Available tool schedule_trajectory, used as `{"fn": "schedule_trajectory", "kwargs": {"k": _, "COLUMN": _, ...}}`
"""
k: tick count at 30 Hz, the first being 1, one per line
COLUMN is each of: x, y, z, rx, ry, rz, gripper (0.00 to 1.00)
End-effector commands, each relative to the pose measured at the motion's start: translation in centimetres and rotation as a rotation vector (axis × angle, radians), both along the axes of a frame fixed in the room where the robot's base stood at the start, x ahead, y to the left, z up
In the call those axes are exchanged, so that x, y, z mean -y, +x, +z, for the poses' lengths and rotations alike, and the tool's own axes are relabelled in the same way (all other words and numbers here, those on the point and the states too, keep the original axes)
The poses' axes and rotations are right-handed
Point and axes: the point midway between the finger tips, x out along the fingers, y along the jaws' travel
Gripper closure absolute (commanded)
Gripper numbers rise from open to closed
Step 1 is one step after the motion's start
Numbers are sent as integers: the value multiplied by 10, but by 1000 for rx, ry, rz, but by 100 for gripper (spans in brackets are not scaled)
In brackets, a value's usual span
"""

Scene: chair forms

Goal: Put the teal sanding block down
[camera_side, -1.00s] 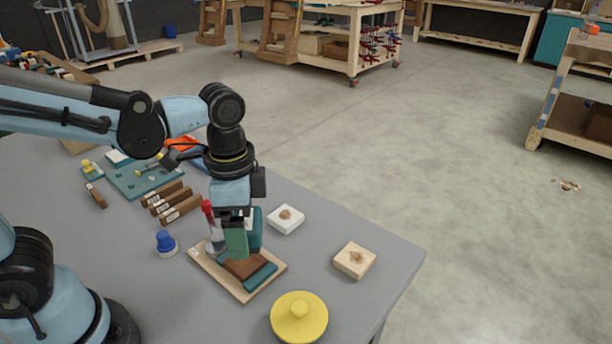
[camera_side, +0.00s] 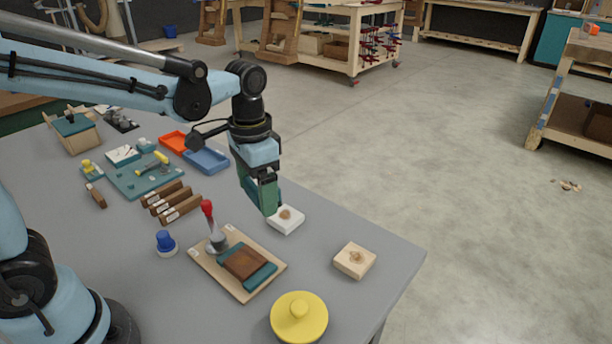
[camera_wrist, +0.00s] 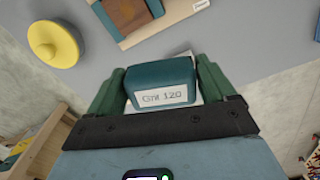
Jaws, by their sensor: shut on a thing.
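My gripper (camera_side: 268,200) is shut on the teal sanding block (camera_wrist: 160,75), which carries a white label ending in "120". In the wrist view the block sits between the two green fingers. In the side view the fingers mostly hide it. A white edge shows past the held block in the wrist view. I cannot tell whether the held block touches anything.
A wooden board (camera_side: 243,291) holds a brown piece (camera_side: 243,264) on a teal base, beside a red-handled clamp (camera_side: 208,209). A yellow round lidded thing (camera_side: 299,317) and a pale wooden block (camera_side: 355,261) are nearer the front. Orange (camera_side: 174,141) and blue (camera_side: 206,161) trays lie behind.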

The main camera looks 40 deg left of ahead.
Motion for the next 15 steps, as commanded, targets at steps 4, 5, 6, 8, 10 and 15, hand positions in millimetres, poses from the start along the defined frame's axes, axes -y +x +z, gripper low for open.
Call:
{"fn": "schedule_trajectory", "kwargs": {"k": 4, "x": -22, "y": 26, "z": -2, "rx": 0, "ry": 0, "rz": 180, "gripper": 61}}
{"fn": "schedule_trajectory", "kwargs": {"k": 5, "x": -25, "y": 29, "z": -3, "rx": 0, "ry": 0, "rz": 206, "gripper": 61}}
{"fn": "schedule_trajectory", "kwargs": {"k": 6, "x": -29, "y": 33, "z": -3, "rx": 0, "ry": 0, "rz": 236, "gripper": 61}}
{"fn": "schedule_trajectory", "kwargs": {"k": 8, "x": -33, "y": 37, "z": -4, "rx": 0, "ry": 0, "rz": 267, "gripper": 61}}
{"fn": "schedule_trajectory", "kwargs": {"k": 10, "x": -39, "y": 40, "z": -7, "rx": -1, "ry": 0, "rz": 290, "gripper": 61}}
{"fn": "schedule_trajectory", "kwargs": {"k": 15, "x": -66, "y": 48, "z": -23, "rx": 0, "ry": 0, "rz": 301, "gripper": 61}}
